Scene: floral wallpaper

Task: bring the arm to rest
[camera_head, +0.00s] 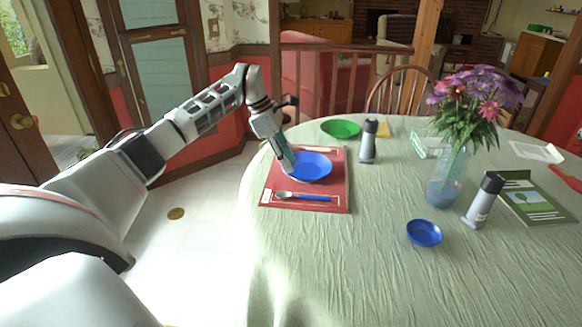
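My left arm reaches in from the left, and its gripper (290,166) points down at the left rim of a blue plate (312,167). The plate lies on a red placemat (280,188) on the round table. The fingertips overlap the plate's edge in the picture; I cannot tell whether they touch it or whether the fingers are open or shut. A spoon with a blue handle (312,197) lies on the near part of the placemat. My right gripper is not in view.
On the table (340,270) stand a green plate (341,129), a grey shaker (368,142), a second shaker (479,204), a small blue bowl (424,233) and a glass vase (445,183) of flowers. A green booklet (535,200) lies at right. The table's near left area is clear.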

